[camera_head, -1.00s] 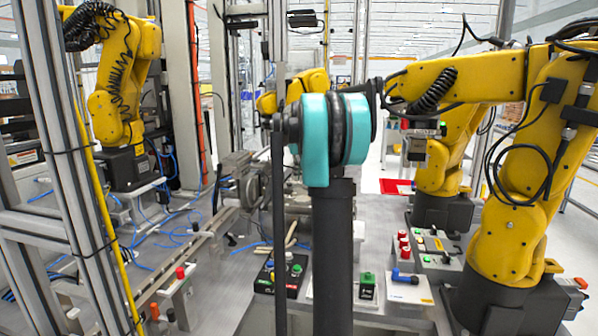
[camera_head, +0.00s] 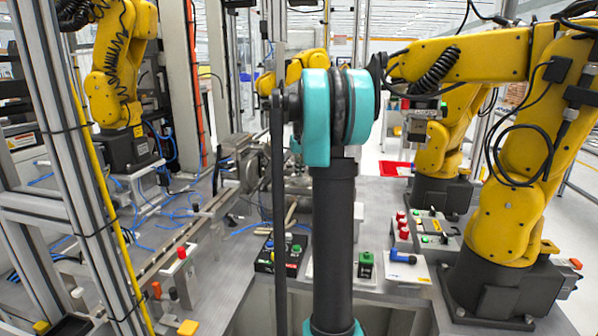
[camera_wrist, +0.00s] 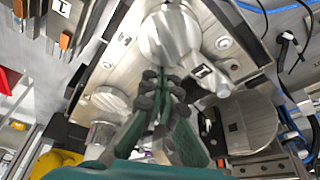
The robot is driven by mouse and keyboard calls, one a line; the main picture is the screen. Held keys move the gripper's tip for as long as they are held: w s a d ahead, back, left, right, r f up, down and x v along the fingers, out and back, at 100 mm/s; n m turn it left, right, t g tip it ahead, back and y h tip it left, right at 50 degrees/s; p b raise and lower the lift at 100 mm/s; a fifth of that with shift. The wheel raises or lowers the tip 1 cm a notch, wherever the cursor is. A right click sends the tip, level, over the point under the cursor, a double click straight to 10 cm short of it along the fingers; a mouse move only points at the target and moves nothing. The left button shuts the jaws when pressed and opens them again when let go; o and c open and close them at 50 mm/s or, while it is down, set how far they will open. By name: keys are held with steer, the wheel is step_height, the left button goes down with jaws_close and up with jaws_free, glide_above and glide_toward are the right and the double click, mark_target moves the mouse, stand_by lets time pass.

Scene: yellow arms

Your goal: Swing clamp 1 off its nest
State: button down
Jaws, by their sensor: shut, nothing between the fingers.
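In the wrist view my gripper (camera_wrist: 158,84) has its green fingers together, with nothing between them. Its dark fingertips appear in front of a bright metal fixture (camera_wrist: 195,22) with a rounded silver body. A small plate with a mark like a 1 or T (camera_wrist: 203,72) is on the fixture, just right of the fingertips. I cannot tell which part is clamp 1 or its nest, or whether the fingertips touch metal. In the head view my arm stands in the middle and hides part of the metal fixtures (camera_head: 252,165) behind it; my gripper is not visible there.
Yellow robot arms stand at left (camera_head: 120,70) and right (camera_head: 520,170). A metal frame post (camera_head: 75,150) rises at left. Blue cables lie around the fixtures.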

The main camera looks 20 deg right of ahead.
mark_target(297, 182)
steer(key=shift+s+a+m, duration=0.1)
steer(key=shift+s+m, duration=0.3)
steer(key=shift+m, duration=0.2)
steer(key=shift+s+a+m+h, duration=0.2)
steer(key=shift+s+m+h, duration=0.3)
steer(key=shift+m, duration=0.2)
steer(key=m, duration=0.1)
steer(key=s+a+m, duration=0.1)
steer(key=shift+s+m+g+h, duration=0.25)
steer(key=shift+m+g+h, duration=0.05)
steer(key=shift+h, duration=0.1)
steer(key=s+a+m, duration=0.1)
steer(key=m, duration=0.1)
steer(key=s+a+m+g+h, duration=0.1)
steer(key=m, duration=0.1)
steer(key=a+m, duration=0.1)
steer(key=m, duration=0.1)
steer(key=s+a+m+g, duration=0.1)
steer(key=m, duration=0.1)
steer(key=shift+a+h, duration=0.2)
steer(key=shift+h, duration=0.1)
steer(key=a+m+g, duration=0.2)
steer(key=a+m, duration=0.1)
steer(key=m, duration=0.2)
steer(key=shift+a, duration=0.55)
